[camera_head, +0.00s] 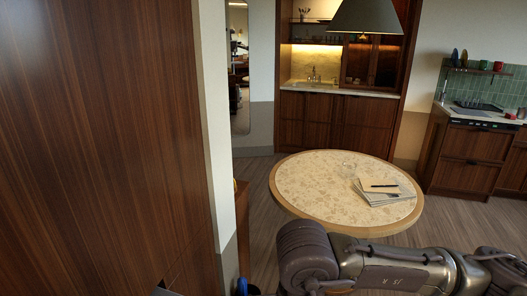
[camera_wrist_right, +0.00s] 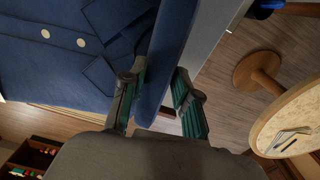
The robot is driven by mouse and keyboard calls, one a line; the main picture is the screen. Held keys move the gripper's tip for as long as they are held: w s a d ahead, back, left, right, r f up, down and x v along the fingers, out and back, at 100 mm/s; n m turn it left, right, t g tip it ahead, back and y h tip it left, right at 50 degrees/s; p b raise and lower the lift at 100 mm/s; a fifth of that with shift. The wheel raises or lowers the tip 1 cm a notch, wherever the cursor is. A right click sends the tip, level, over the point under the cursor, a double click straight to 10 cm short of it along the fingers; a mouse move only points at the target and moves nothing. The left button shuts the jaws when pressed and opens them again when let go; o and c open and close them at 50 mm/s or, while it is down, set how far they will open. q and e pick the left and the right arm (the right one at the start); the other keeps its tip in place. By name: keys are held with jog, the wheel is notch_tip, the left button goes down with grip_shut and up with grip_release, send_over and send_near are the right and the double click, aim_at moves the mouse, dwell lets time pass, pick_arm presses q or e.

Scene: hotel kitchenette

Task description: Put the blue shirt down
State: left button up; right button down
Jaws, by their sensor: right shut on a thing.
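The blue shirt (camera_wrist_right: 62,62) fills the upper left of the right wrist view, with two pale buttons showing. A fold of it runs down between the two green-padded fingers of my right gripper (camera_wrist_right: 154,98), which is shut on it. The shirt hangs clear of the round table in that view. In the head view my right arm crosses the bottom right, and its gripper is out of frame. A small blue patch (camera_head: 242,287) shows at the bottom edge; I cannot tell if it is the shirt. My left gripper is in neither view.
A wooden panel (camera_head: 100,140) fills the left side. Counters line the back and right. Open floor lies around the table.

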jog(key=d+f+n+b, duration=0.1)
jog(key=d+f+n, duration=0.4)
jog(key=d+n, duration=0.8)
jog(key=shift+w+d+f+n+b, duration=0.15)
jog(key=shift+w+d+n+b, duration=0.2)
jog(key=shift+n, duration=3.35)
jog(key=shift+a, duration=0.15)
